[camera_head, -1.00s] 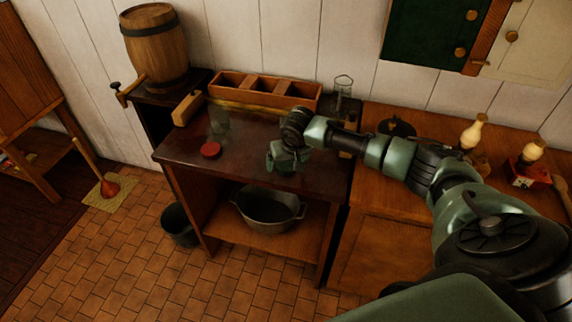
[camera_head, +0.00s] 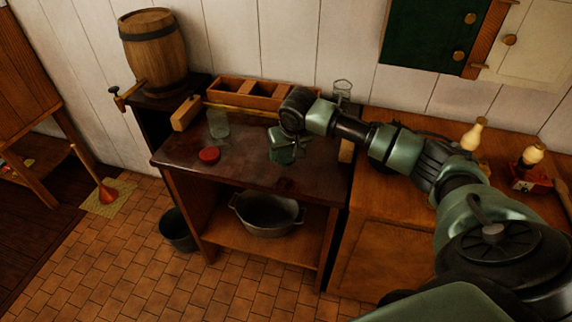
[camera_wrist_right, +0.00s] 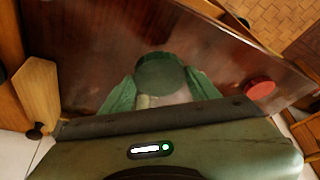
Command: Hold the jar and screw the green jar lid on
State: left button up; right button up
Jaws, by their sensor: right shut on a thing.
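The green jar lid (camera_wrist_right: 160,74) is a dark green disc between the fingertips of my right gripper (camera_wrist_right: 161,90) in the right wrist view. In the head view my right gripper (camera_head: 284,148) is shut on it, above the right part of the dark table (camera_head: 312,180). The lid is hard to separate from the green fingers there. A clear glass jar (camera_head: 219,124) stands open on the table, left of my right gripper and apart from it. My left gripper is not in view.
A red lid (camera_head: 209,155) lies in front of the jar and also shows in the right wrist view (camera_wrist_right: 260,89). A wooden divided box (camera_head: 262,91) and a wooden block (camera_head: 185,113) are behind. A glass (camera_head: 342,90) stands back right. A pot (camera_head: 267,214) sits on the lower shelf.

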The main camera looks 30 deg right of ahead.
aim_at(286, 156)
notch_tip(286, 156, up, 14)
jog(key=b, duration=0.1)
jog(key=shift+b, duration=0.3)
jog(key=s+a+f+n+y, duration=0.1)
jog(key=s+a+f+n, duration=0.2)
jog(key=s+a, duration=1.1)
jog(key=a, duration=0.4)
jog(key=shift+s+a, duration=0.4)
